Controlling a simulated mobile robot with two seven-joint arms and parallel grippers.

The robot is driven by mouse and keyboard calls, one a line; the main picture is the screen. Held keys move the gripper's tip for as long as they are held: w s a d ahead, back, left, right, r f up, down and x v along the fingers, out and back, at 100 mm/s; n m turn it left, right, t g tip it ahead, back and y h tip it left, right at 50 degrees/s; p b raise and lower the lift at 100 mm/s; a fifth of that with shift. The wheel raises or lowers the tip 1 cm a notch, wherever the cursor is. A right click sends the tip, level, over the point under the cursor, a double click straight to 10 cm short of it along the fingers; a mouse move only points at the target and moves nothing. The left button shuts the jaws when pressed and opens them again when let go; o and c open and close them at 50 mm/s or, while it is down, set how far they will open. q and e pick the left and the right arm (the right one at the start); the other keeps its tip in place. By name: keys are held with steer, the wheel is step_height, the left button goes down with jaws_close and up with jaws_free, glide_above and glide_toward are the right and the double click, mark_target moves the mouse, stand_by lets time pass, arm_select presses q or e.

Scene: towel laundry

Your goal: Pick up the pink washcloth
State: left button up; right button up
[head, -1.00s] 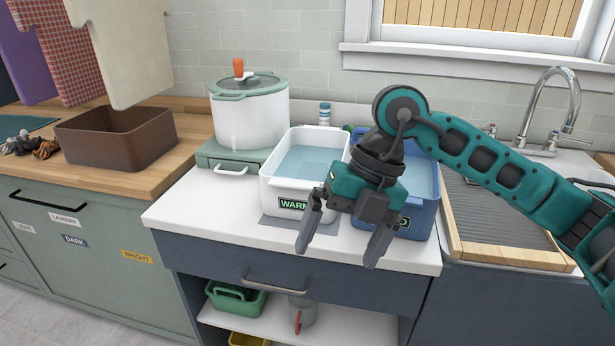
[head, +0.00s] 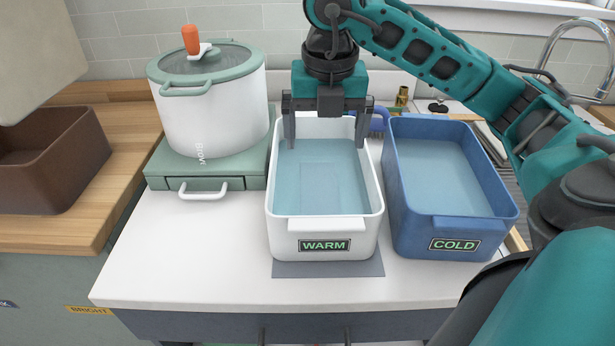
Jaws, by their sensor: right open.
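No pink washcloth can be made out in the head view. My right gripper (head: 325,142) is open and empty, its fingers pointing down over the far part of the white basin labelled WARM (head: 325,228). The fingertips are at or just above the water; I cannot tell whether they touch it. The basin holds bluish water (head: 322,185), with a faint rectangular outline under it. My left gripper is not in view.
A blue basin labelled COLD (head: 450,238) with water stands right of the white one. A white lidded pot (head: 212,110) stands on a green drawer stand (head: 160,182) to the left. A brown bin (head: 50,165) is at far left. The white counter (head: 190,260) is clear in front.

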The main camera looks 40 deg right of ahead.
steer(key=b, duration=0.1)
glide_above(320, 188)
steer(key=s, duration=0.1)
step_height(320, 188, down, 6)
steer(key=f, duration=0.5)
steer(key=shift+w+f, duration=0.15)
steer(key=shift+w, duration=0.25)
steer(key=shift+f, duration=0.3)
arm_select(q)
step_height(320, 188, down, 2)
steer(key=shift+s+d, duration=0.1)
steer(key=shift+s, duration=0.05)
arm_select(e)
steer(key=shift+c, duration=0.2)
steer(key=shift+c, duration=0.8)
steer(key=c, duration=0.7)
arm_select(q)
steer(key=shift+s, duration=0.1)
arm_select(e)
steer(key=shift+r, duration=0.1)
steer(key=shift+c, duration=1)
